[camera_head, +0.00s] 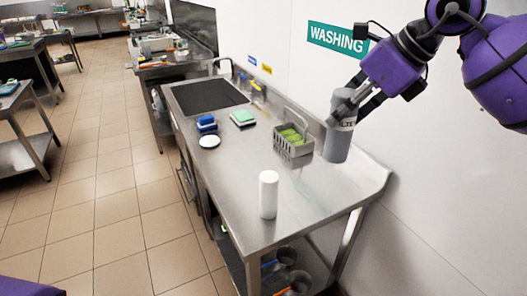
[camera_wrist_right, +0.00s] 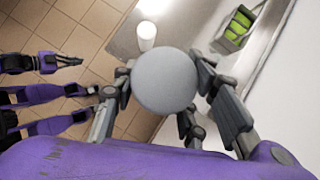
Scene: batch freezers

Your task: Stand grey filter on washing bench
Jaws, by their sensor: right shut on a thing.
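The grey filter (camera_head: 338,143) is an upright cylinder with partly hidden lettering near its top. My right gripper (camera_head: 345,105) is shut around its upper part, from above. The filter shows at the right rear part of the steel washing bench (camera_head: 315,205); I cannot tell whether its base touches the top. In the right wrist view its round grey end (camera_wrist_right: 165,81) sits between the fingers. My left gripper (camera_wrist_right: 72,77) shows at the left of the wrist view, over the floor, fingers apart and empty.
A white cylinder (camera_head: 268,195) stands near the bench's front right. A grey basket (camera_head: 294,147) with green items stands left of the filter. Sponges (camera_head: 243,118), a blue item (camera_head: 206,123) and a sink (camera_head: 208,96) lie further left. Bare steel shows in front of the filter.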

